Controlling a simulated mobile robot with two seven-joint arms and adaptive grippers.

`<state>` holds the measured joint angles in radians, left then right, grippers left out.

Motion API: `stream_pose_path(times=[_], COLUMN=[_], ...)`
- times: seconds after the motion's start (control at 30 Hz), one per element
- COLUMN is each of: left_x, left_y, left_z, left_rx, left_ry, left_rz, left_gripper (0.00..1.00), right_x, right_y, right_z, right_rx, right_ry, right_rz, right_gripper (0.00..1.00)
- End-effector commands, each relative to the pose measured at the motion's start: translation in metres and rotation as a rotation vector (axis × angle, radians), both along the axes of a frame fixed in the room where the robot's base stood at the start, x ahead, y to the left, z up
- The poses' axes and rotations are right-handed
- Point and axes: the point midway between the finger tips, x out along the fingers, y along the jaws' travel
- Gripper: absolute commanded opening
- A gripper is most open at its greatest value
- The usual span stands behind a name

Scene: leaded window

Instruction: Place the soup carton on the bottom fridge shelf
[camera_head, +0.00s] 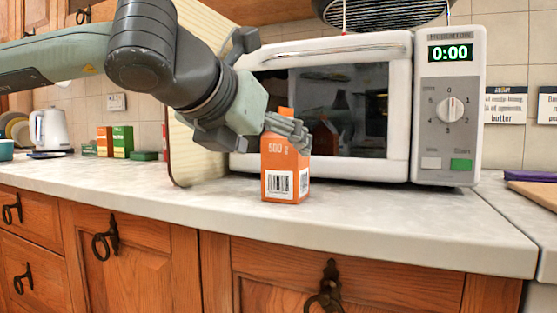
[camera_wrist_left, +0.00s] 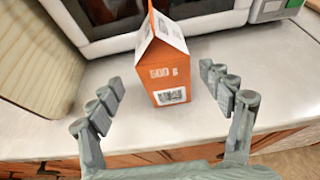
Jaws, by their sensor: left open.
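An orange soup carton (camera_head: 285,170) with "500 g" and a barcode label on it stands upright on the counter in front of the microwave. It also shows in the left wrist view (camera_wrist_left: 168,75), between the two fingers but a little beyond their tips. My left gripper (camera_head: 287,128) is at the carton's upper part in the head view, with a finger overlapping its top. In the left wrist view the left gripper (camera_wrist_left: 160,88) is open, and both fingers stand apart from the carton's sides. My right gripper is in neither view. No fridge shelf shows.
A white microwave (camera_head: 448,100) reading 0:00 stands behind the carton. A cream board (camera_head: 188,120) leans upright to the left. A white kettle (camera_head: 49,130) and small boxes (camera_head: 122,141) stand at the far left. The counter (camera_head: 400,215) is clear right of the carton.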

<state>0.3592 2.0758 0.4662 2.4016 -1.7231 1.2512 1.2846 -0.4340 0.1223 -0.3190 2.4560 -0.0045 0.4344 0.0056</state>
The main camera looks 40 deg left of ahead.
Motion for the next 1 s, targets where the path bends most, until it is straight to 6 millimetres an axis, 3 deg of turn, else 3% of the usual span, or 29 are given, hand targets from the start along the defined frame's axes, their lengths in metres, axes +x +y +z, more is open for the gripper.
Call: stream_pose_path(times=[0.4,0.7,1.0], left_x=[0.049,0.054,0.053], left_y=[0.007,0.008,0.008], left_z=[-0.025,-0.026,-0.026], left_rx=[-0.002,-0.002,-0.002], left_ry=[0.002,-0.001,-0.001], left_rz=[-0.001,-0.003,-0.003], left_gripper=[0.79,0.79,0.43], right_x=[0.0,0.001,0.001], right_y=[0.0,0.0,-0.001], right_z=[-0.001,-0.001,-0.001], right_rx=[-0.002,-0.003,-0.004], right_ry=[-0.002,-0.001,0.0], right_rz=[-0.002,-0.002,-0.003], right_gripper=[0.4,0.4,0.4])
